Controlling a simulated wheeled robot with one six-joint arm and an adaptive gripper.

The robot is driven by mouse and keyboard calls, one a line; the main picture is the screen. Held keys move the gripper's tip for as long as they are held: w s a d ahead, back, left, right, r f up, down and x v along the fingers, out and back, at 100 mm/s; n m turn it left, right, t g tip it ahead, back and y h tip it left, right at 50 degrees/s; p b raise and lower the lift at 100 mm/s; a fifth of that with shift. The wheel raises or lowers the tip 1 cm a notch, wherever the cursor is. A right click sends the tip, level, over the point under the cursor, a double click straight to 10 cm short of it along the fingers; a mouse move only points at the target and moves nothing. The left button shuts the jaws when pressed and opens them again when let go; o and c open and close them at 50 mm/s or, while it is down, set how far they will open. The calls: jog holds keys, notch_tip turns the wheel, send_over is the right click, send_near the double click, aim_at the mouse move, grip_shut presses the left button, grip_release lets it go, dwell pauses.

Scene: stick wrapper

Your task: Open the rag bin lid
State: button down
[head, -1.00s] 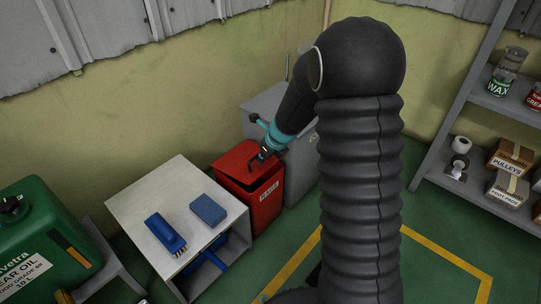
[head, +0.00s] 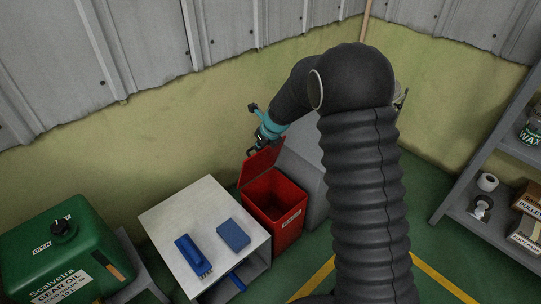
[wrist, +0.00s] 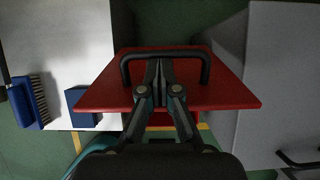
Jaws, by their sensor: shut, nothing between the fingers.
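The red rag bin (head: 286,214) stands beside the white table, and its dark inside shows from above. Its red lid (head: 259,166) is swung well up at the back edge, standing steeply. In the wrist view the lid (wrist: 225,90) fills the middle, with a black bar handle (wrist: 192,53) across it. My gripper (head: 254,150) is at the lid's raised upper edge. In the wrist view its fingers (wrist: 159,62) are together, reaching into the handle's loop with nothing between them. Whether they touch the handle or lid is unclear.
A white table (head: 185,210) with a blue brush (head: 192,255) and a blue block (head: 233,235) stands left of the bin. A grey cabinet (head: 312,185) is close on the right. The wall is just behind. A green oil drum (head: 65,250) is at far left.

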jog(key=w+a+h, duration=0.1)
jog(key=w+a, duration=0.3)
jog(key=shift+w+g, duration=0.4)
jog(key=shift+a, duration=0.15)
dwell(0.5)
